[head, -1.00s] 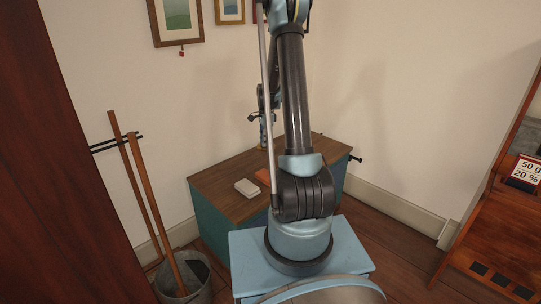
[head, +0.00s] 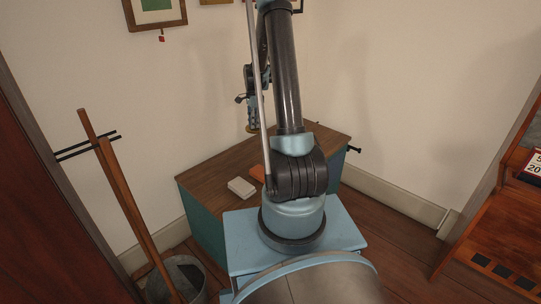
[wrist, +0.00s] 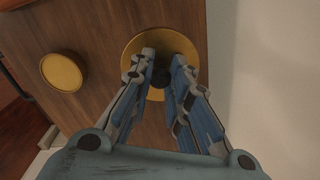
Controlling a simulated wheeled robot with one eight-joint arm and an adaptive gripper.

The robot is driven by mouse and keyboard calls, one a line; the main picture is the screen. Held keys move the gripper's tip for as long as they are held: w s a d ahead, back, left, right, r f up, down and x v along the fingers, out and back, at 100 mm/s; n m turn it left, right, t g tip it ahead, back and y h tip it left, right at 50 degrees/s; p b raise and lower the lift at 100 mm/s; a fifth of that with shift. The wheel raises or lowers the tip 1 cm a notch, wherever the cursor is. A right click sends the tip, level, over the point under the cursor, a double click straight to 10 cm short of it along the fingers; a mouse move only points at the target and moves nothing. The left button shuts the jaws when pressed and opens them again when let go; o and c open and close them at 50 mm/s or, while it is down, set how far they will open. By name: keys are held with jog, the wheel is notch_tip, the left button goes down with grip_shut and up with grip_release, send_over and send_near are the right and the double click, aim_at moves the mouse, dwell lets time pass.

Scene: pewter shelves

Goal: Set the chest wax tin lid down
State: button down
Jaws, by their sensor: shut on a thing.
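The chest wax tin lid is a round brass-coloured disc (wrist: 134,53) with a dark knob in the wrist view. My gripper (wrist: 162,72) is shut on the knob, its fingers hiding part of the disc. A second, smaller yellow round thing (wrist: 62,72), perhaps the tin, stands on the chest's wooden top (wrist: 105,25), left of the lid. In the head view my gripper (head: 255,118) is over the far part of the chest (head: 325,137), with the lid's rim (head: 251,130) just visible under it. I cannot tell how far the lid is above the top.
A white block (head: 241,188) and an orange thing (head: 257,172) lie on the chest's near part. A grey bucket (head: 186,272) with wooden poles stands at left. A wooden shelf (head: 490,225) is at right. Walls close in behind the chest.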

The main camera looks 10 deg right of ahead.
jog(key=shift+s+d+f, duration=0.1)
jog(key=shift+s+f, duration=0.05)
jog(key=shift+f, duration=4.85)
jog(key=c, duration=1.5)
grip_release()
